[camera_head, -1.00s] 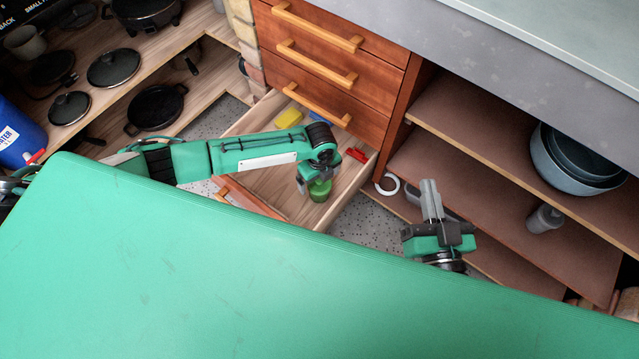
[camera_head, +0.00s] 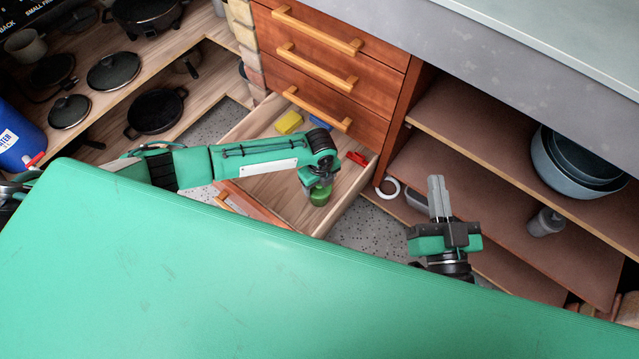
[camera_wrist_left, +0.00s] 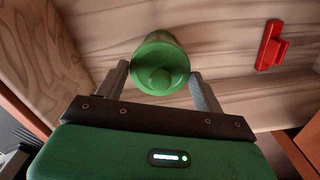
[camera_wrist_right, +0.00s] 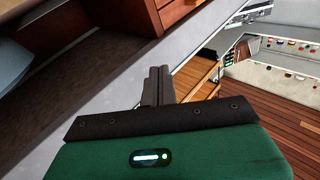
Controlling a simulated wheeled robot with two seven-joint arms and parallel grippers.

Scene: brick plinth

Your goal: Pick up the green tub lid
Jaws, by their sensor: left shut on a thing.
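The green tub lid (camera_head: 320,196) is round with a small knob and is over or in the open bottom drawer (camera_head: 345,213). In the left wrist view the lid (camera_wrist_left: 160,62) sits between the two fingers of my left gripper (camera_wrist_left: 159,80), which is shut on it. In the head view the left gripper (camera_head: 316,186) points down at the lid and partly covers it. I cannot tell whether the lid touches the drawer floor. My right gripper (camera_head: 436,190) is empty, its fingers together, to the right of the drawer; its fingers (camera_wrist_right: 158,80) also show in the right wrist view.
A yellow block (camera_head: 289,123), a blue thing (camera_head: 320,123) and a red thing (camera_head: 357,159) lie in the drawer. Brown shelves (camera_head: 480,140) with bowls (camera_head: 578,165) stand at right. Pans (camera_head: 155,112) sit on wooden shelves at left. A green surface (camera_head: 200,270) fills the foreground.

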